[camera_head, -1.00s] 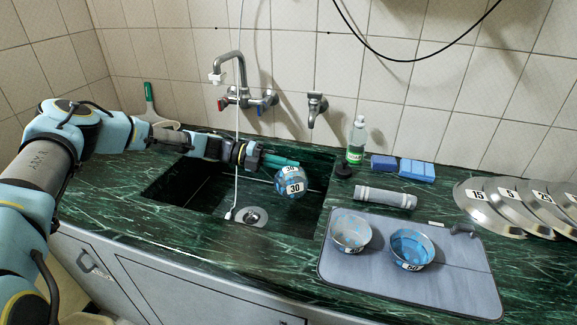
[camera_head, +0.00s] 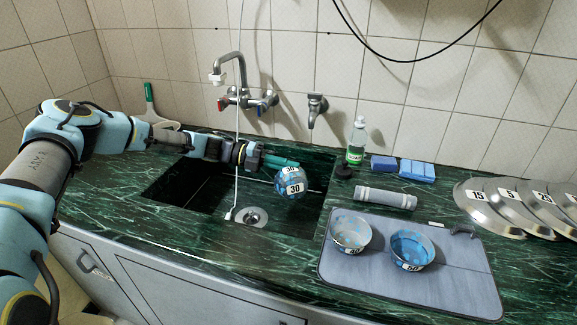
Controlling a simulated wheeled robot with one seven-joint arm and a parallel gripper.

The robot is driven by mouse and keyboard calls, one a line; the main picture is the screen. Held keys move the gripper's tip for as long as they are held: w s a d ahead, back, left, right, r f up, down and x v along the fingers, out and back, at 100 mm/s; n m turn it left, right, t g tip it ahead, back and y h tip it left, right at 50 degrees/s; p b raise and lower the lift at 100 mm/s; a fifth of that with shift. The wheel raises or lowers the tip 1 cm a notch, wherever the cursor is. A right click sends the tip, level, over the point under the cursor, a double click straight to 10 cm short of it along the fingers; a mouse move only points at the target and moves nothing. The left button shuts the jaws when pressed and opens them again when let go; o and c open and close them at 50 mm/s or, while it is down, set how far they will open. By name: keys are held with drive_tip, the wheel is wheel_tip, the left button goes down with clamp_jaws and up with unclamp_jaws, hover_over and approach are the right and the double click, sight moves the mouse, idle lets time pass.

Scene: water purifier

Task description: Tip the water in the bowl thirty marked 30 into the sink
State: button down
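The bowl marked 30 (camera_head: 289,181) is over the right part of the sink (camera_head: 190,186). It is tipped well over, with its 30 labels facing the camera. My gripper (camera_head: 280,162) reaches in from the left, its fingers at the upper edge of the bowl. It appears shut on the rim, and the bowl hangs clear of the sink floor. The bowl's opening is turned away, so I cannot see whether water is inside. The drain (camera_head: 250,216) shows in the sink floor.
A grey mat (camera_head: 340,280) at the right holds two bowls, one silvery (camera_head: 351,232) and one blue-looking (camera_head: 411,250). Behind are a green bottle (camera_head: 356,140), blue sponges (camera_head: 416,170) and a rolled cloth (camera_head: 384,197). Marked lids (camera_head: 488,212) lie far right. A faucet (camera_head: 238,80) and white cord overhang the sink.

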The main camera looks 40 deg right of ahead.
wheel_tip(320, 180, up, 4)
drive_tip(key=p, duration=0.3)
idle(0.4)
